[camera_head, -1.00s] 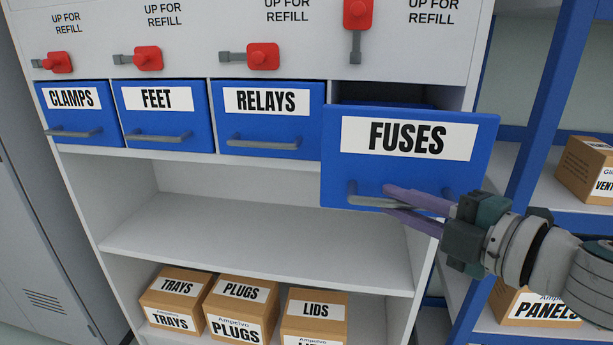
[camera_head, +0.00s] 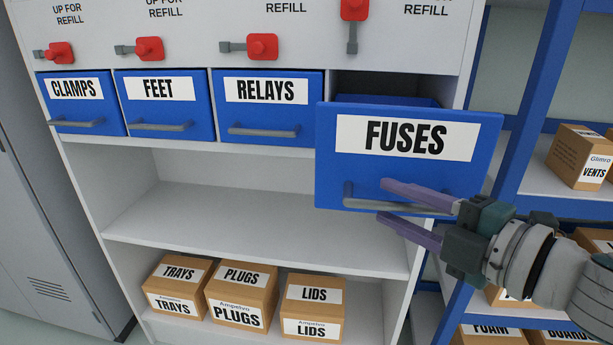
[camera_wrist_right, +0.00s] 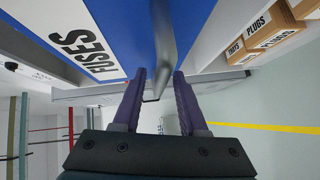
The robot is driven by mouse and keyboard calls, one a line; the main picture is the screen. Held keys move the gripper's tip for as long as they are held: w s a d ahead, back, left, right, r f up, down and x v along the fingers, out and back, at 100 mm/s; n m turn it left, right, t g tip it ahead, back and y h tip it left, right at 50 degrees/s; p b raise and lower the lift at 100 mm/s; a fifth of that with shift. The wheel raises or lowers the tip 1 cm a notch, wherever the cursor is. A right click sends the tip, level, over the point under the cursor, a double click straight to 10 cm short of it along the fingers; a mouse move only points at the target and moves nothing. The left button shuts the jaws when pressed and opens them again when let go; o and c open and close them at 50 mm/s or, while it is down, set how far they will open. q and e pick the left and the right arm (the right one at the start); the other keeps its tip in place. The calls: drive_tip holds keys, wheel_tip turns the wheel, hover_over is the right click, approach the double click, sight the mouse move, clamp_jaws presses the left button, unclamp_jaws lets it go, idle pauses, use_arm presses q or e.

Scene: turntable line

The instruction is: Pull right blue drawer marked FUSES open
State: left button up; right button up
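The blue FUSES drawer (camera_head: 330,165) stands pulled out of the cabinet at the right end of the drawer row. A dark gap shows above and behind its front. Its grey bar handle (camera_head: 362,203) runs along the lower front; the right part is partly hidden by my gripper. My right gripper (camera_head: 383,200) is open, with one purple finger above the bar and one below it. In the right wrist view the handle (camera_wrist_right: 166,45) lies at and just beyond the spread fingertips (camera_wrist_right: 160,73), with gaps beside it. My left gripper is not in view.
The CLAMPS (camera_head: 85,115), FEET (camera_head: 165,116) and RELAYS (camera_head: 268,113) drawers are shut. A red latch (camera_head: 354,9) above FUSES has its grey bar hanging down. Boxes stand on the lower shelf. A blue-framed rack (camera_head: 535,110) stands at the right, close to my right arm.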

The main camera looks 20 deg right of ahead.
drive_tip(key=v, duration=1)
drive_tip(key=shift+r+b, duration=0.1)
drive_tip(key=shift+b, duration=0.25)
